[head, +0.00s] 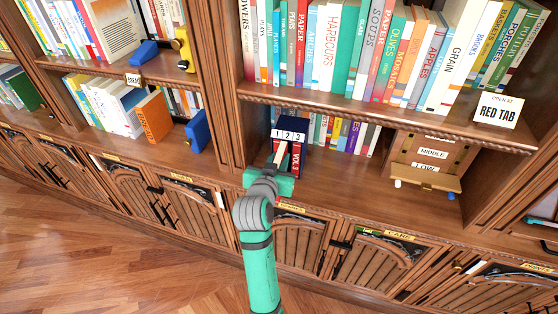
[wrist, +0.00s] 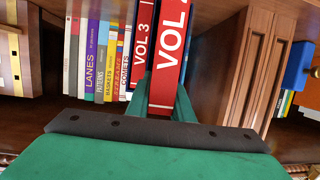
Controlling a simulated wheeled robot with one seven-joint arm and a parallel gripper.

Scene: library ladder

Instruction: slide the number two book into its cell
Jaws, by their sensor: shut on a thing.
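A dark blue holder with a plate numbered 1 2 3 (head: 289,135) stands on the lower middle shelf. A red book marked VOL 3 (head: 296,158) is in its right cell; it also shows in the wrist view (wrist: 143,45). My gripper (head: 281,166) is in front of the holder, its green fingers shut on a red book (wrist: 169,60) with white VOL lettering. The held book's number is cut off at the top of the wrist view. The held book stands upright, close beside VOL 3 and nearer the wrist camera. How deep it sits in the holder is hidden.
A row of books (wrist: 100,60) stands behind the holder. A wooden board marked MIDDLE and LOW (head: 430,160) is at the right of the shelf. A wooden upright (wrist: 215,70) is close on the other side.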

